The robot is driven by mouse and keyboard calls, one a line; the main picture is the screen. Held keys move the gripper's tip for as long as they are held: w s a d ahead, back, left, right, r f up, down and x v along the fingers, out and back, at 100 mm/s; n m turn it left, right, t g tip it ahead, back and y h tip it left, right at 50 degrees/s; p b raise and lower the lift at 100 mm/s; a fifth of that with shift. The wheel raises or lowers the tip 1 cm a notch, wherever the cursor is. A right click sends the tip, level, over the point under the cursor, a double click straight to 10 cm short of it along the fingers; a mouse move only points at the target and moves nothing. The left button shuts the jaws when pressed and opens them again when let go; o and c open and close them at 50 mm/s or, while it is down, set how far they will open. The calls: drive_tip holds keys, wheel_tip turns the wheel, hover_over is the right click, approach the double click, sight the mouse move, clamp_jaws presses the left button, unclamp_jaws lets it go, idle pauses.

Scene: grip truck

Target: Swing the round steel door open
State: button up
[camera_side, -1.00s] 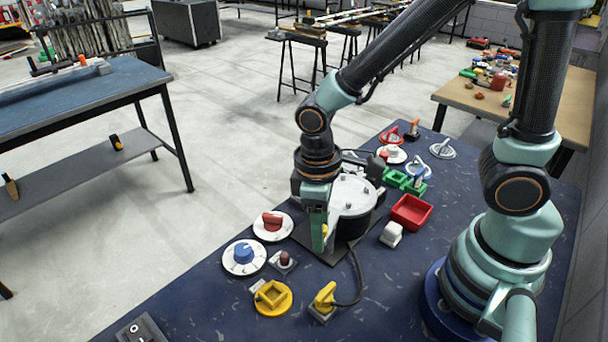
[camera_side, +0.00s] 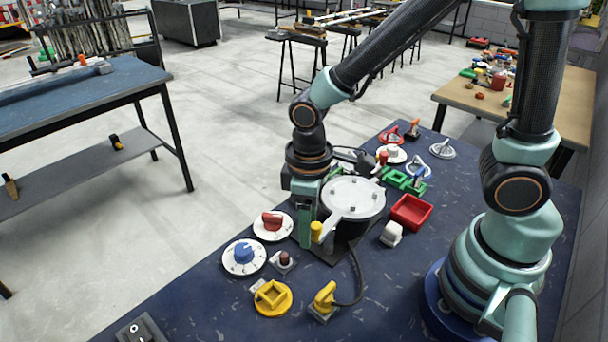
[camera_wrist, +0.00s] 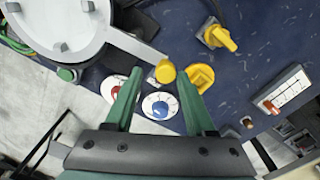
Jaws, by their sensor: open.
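The round steel door (camera_side: 356,192) is a pale disc lying over a dark round body on the bench. It also shows at the upper left of the wrist view (camera_wrist: 62,22). A flat metal bar (camera_wrist: 135,45) runs out from it to a yellow knob (camera_wrist: 165,72), which also shows in the side view (camera_side: 316,231). My gripper (camera_wrist: 159,76) is open, with green fingers pointing down. In the wrist view, the knob appears between the fingertips; I cannot tell whether either finger touches it. In the side view, one finger stands just left of the knob.
A red dial (camera_side: 273,223), a blue dial (camera_side: 243,254) and a yellow ring-shaped fixture (camera_side: 271,297) lie in front and left. A yellow plug (camera_side: 324,297) with a black cable stands in front. A red tray (camera_side: 411,211) and a white block (camera_side: 392,233) are to the right.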

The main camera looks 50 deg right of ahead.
wheel_tip(320, 180, up, 7)
drive_tip(key=shift+r, duration=0.2)
idle(0.5)
drive_tip(key=d+r+m+t, duration=0.2)
drive_tip(key=d, duration=0.2)
drive_tip(key=d+r+m+t, duration=0.1)
drive_tip(key=d+r+m, duration=0.1)
drive_tip(key=d+r, duration=0.1)
drive_tip(key=d+r+m+t, duration=0.1)
drive_tip(key=d+r+t, duration=0.1)
drive_tip(key=d+r, duration=0.1)
drive_tip(key=shift+w+d+r+m+t, duration=0.1)
drive_tip(key=shift+w+d+m+t, duration=0.25)
drive_tip(key=shift+d, duration=0.45)
drive_tip(key=s+a+f+n+g, duration=0.2)
drive_tip(key=a+f+n+g, duration=0.2)
drive_tip(key=a+n+g, duration=0.5)
drive_tip(key=f+t, duration=0.1)
drive_tip(key=f, duration=0.2)
drive_tip(key=a+f+t, duration=0.1)
drive_tip(key=f, duration=0.3)
drive_tip(key=a+f+m+t, duration=0.1)
drive_tip(key=f, duration=0.3)
drive_tip(key=shift+s+a+f, duration=0.1)
drive_tip(key=shift+f, duration=0.15)
clamp_jaws()
drive_tip(key=shift+r, duration=0.1)
